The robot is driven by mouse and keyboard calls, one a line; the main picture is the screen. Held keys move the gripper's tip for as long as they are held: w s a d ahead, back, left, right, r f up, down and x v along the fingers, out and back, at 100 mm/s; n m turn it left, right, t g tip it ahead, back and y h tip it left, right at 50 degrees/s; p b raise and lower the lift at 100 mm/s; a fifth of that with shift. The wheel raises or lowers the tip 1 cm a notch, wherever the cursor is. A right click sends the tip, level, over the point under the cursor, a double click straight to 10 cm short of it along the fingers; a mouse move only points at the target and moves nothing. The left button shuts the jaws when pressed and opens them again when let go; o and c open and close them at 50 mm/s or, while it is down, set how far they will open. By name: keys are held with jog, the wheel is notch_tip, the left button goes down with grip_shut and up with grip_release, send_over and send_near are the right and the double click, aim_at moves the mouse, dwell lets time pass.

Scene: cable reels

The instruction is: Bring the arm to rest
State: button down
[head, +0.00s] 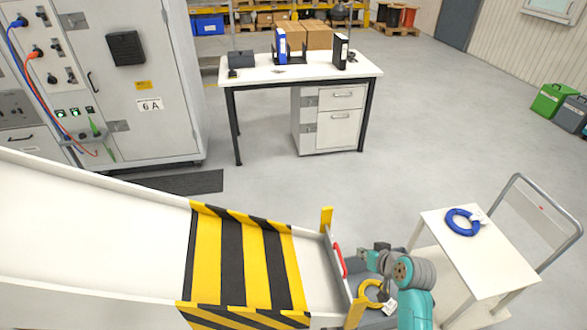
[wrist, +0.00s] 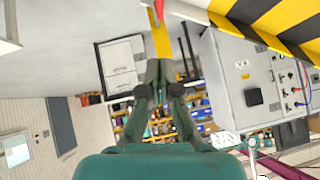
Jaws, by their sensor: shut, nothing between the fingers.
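My gripper (head: 366,254) is at the lower right in the head view, above the low end of the chute. My teal and grey arm is folded behind it. The wrist view shows the two dark green fingers (wrist: 157,68) pointing ahead with their tips together and nothing between them. A yellow cable coil (head: 371,291) with a white tag lies below my gripper, partly hidden by my arm. A red piece (head: 340,260) shows at the chute's end, left of the gripper. A blue cable coil (head: 461,222) with a tag lies on the trolley at the right.
The white chute (head: 85,215) with a black-and-yellow striped cover (head: 245,258) fills the lower left. The trolley (head: 491,262) with a tubular handle stands close right of my arm. A desk (head: 300,68) and grey cabinet (head: 150,80) stand behind.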

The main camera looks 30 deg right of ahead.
jog(key=s+a+f+t+h, duration=0.1)
jog(key=s+a+f+t, duration=0.15)
jog(key=s+a, duration=1.35)
jog(key=s+a+r+n+t+y, duration=0.1)
jog(key=s+a+r+n, duration=0.1)
jog(key=s+r, duration=0.5)
jog(key=s+a+r+n+t, duration=0.2)
jog(key=s+a+r, duration=0.3)
jog(key=s, duration=0.6)
notch_tip(320, 180, up, 2)
jog(key=shift+a+y, duration=0.15)
jog(key=shift+y, duration=0.25)
jog(key=shift+s, duration=0.1)
